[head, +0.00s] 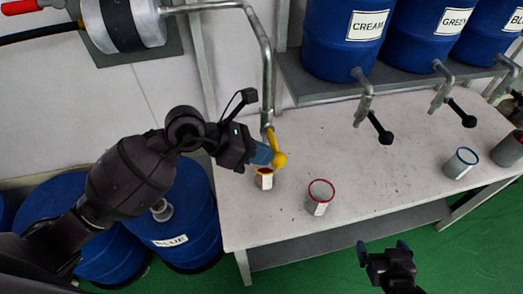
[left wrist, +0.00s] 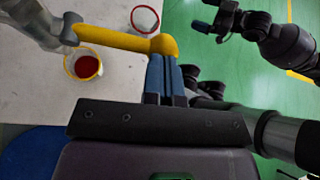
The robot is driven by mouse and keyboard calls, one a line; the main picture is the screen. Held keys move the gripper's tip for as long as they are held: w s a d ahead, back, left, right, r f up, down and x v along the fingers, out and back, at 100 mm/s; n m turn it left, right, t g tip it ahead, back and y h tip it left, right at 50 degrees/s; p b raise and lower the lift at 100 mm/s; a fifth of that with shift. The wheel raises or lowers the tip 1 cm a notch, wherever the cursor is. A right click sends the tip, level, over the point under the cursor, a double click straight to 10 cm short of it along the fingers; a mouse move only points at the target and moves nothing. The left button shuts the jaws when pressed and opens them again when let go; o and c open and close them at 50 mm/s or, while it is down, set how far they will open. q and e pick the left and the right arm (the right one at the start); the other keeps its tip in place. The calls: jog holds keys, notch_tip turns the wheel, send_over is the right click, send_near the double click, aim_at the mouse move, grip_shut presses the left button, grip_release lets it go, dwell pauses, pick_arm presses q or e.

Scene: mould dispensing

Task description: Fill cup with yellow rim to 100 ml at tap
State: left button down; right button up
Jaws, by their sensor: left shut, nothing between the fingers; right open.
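The cup with the yellow rim (head: 265,181) stands upright on the table at the left, under the end of the metal tap pipe (head: 267,95). In the left wrist view this cup (left wrist: 83,65) holds red liquid; I cannot read its level. The yellow tap handle (head: 280,158) sticks out sideways beside the pipe; it also shows in the left wrist view (left wrist: 120,40). My left gripper (head: 264,153) is shut and empty, its blue fingertips against or very close to the handle's knob. My right gripper (head: 385,250) is open and empty in front of the table.
A red-rimmed cup (head: 320,197) stands on the table right of the yellow-rimmed one. A blue-rimmed cup (head: 461,163) and a grey container (head: 508,149) stand further right. Blue barrels (head: 345,50) with black-handled taps sit on a shelf behind. The table (head: 400,195) is clear between the cups.

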pick_arm(q)
jog(key=shift+s+f+m+t+b, duration=0.1)
jog(key=shift+f+m+t+b, duration=0.45)
jog(key=shift+f+b, duration=0.8)
pick_arm(e)
jog(key=shift+s+f, duration=0.1)
jog(key=shift+f, duration=1.3)
